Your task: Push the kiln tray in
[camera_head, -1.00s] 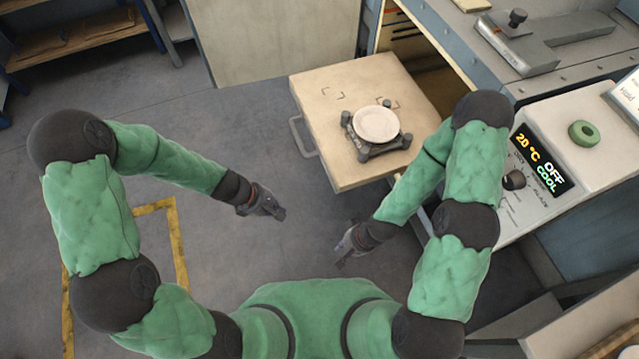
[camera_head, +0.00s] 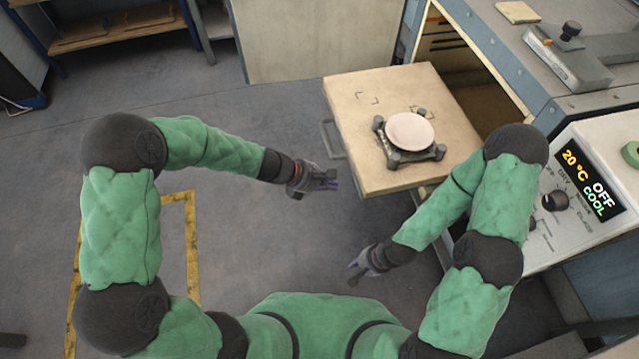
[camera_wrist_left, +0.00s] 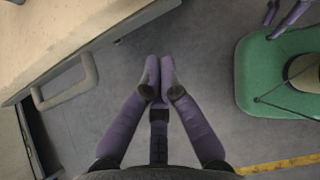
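The kiln tray (camera_head: 365,125) is a thick beige slab standing out from the kiln opening, with a grey handle (camera_head: 331,140) on its left face. On it a white plate (camera_head: 410,131) rests on a dark four-cornered stand (camera_head: 394,157). My left gripper (camera_head: 332,179) is shut and empty, just left of the tray's near left corner and below the handle. In the left wrist view its fingertips (camera_wrist_left: 160,74) meet, and the handle (camera_wrist_left: 66,86) is at the left, apart from them. My right gripper (camera_head: 353,274) is open and empty, below the tray.
The kiln's control panel (camera_head: 583,185) reads 20 °C, OFF and COOL, right of my right arm. A metal latch block (camera_head: 570,58) lies on the kiln top. Grey floor (camera_head: 265,225) is clear left of the tray. A yellow floor line (camera_head: 192,245) runs under my left arm.

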